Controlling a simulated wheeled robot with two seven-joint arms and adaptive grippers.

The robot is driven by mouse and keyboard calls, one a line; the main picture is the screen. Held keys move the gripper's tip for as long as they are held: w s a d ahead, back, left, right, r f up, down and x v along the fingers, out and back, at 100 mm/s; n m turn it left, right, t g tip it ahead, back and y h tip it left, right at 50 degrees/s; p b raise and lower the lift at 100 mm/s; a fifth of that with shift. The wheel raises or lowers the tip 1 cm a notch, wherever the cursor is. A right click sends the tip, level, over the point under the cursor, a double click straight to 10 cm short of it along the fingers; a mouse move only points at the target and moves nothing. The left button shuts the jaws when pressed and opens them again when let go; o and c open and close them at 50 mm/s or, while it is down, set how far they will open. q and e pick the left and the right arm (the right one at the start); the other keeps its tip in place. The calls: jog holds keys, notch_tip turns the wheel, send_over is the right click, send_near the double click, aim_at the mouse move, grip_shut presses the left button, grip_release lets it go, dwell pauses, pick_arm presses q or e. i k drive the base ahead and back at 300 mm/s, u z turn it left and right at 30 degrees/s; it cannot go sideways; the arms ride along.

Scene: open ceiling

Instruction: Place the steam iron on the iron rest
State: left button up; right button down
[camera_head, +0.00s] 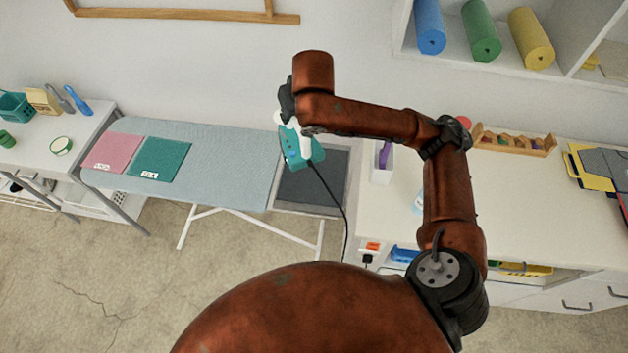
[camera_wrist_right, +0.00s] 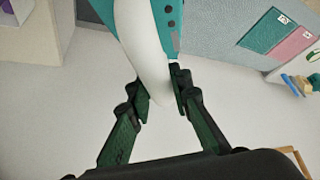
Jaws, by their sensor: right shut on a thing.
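The steam iron (camera_head: 298,147) is teal and white with a dark cord. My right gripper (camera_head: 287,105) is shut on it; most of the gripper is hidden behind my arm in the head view. In the right wrist view, the gripper's fingers (camera_wrist_right: 161,95) close around the iron's white handle (camera_wrist_right: 148,55). The iron rest (camera_head: 315,190) is the dark grey panel in a light frame at the right end of the ironing board. The iron appears tilted over the rest's upper left part; I cannot tell if they touch. My left gripper is not in view.
The ironing board (camera_head: 225,160) carries a pink cloth (camera_head: 113,153) and a teal cloth (camera_head: 160,159) on its left half. A white counter (camera_head: 530,200) with a white holder (camera_head: 382,163) stands to the right. The iron's cord (camera_head: 336,199) hangs down to an outlet.

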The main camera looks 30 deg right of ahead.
aim_at(314, 174)
jog(key=u, duration=1.95)
jog(key=i, duration=1.1)
jog(key=z, duration=3.65)
